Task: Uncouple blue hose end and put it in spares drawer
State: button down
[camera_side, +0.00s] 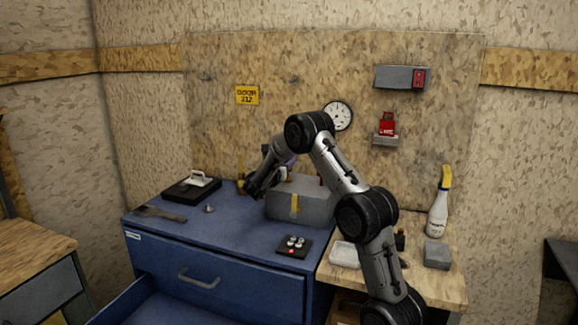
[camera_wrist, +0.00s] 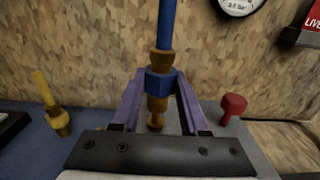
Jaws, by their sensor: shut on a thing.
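In the wrist view my gripper (camera_wrist: 160,82), with purple fingers, is shut on the blue hose end (camera_wrist: 159,84), a blue collar with brass parts above and below. A blue hose (camera_wrist: 167,24) rises from it out of the top of the picture. The lower brass part (camera_wrist: 156,108) points down over a grey block; I cannot tell whether it is still joined to anything. In the side view my gripper (camera_side: 283,163) is over the grey block (camera_side: 300,203), and my arm hides most of the hose end. A blue drawer (camera_side: 118,308) stands pulled out at the lower left; its label is unreadable.
The blue bench top (camera_side: 175,232) holds a black case (camera_side: 190,190), a flat dark tool (camera_side: 160,213) and a button box (camera_side: 294,246). A yellow fitting (camera_wrist: 57,118) and a red knob (camera_wrist: 233,106) flank the hose end. A white bottle (camera_side: 438,213) stands right.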

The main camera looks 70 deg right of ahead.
jog(key=shift+r, duration=0.3)
jog(key=shift+r, duration=0.35)
jog(key=shift+r, duration=0.5)
jog(key=shift+r, duration=1.9)
